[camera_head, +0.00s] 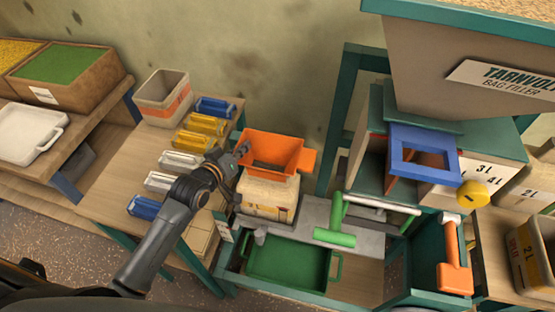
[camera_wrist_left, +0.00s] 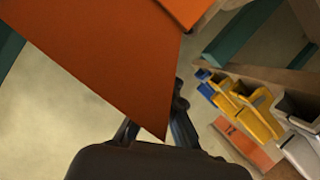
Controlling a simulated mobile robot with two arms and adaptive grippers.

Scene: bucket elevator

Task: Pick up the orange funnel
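The orange funnel (camera_head: 272,148) sits upright on a cream box-like container (camera_head: 267,193) in the head view, with a spout-like tab at its right. My left gripper (camera_head: 236,156) is at the funnel's left side, close against its rim. In the left wrist view, the funnel's orange wall (camera_wrist_left: 110,55) fills the upper left, and its lower corner reaches between the fingers of my left gripper (camera_wrist_left: 158,120). The fingers look apart; whether they touch the wall is hidden. My right gripper is in neither view.
Blue, yellow and clear bins (camera_head: 182,160) line the wooden table left of the funnel. A beige bin (camera_head: 163,97) stands behind them. A green tray (camera_head: 290,264) lies in front, and a green-handled tool (camera_head: 336,218) is to the right. A teal frame (camera_head: 352,120) rises right of the funnel.

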